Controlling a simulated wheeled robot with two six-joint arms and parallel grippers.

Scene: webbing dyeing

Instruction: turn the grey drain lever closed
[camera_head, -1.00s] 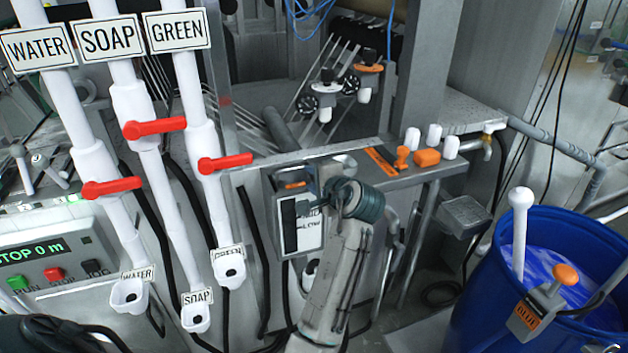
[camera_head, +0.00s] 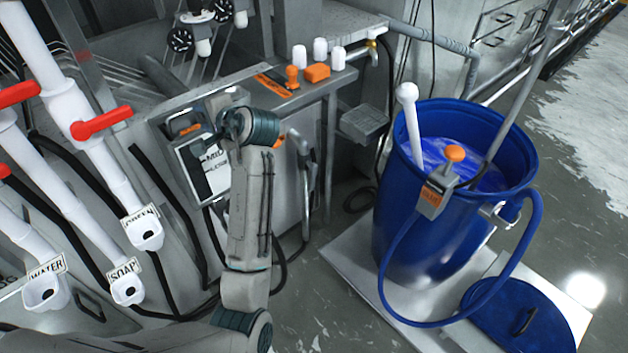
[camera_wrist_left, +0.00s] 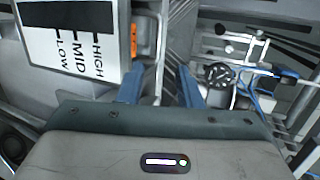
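A curved grey handle-like pipe (camera_head: 304,160) stands right of my left forearm in the head view, below the steel ledge. I cannot tell whether it is the grey drain lever, and no other part is clearly that lever. My left arm reaches up to the white LOW-MID-HIGH level panel (camera_head: 205,165), covering part of it. The panel also shows at upper left in the wrist view (camera_wrist_left: 72,45). My right gripper is out of view.
White pipes with red levers (camera_head: 100,122) fill the left. A steel ledge (camera_head: 235,85) lies behind my wrist.

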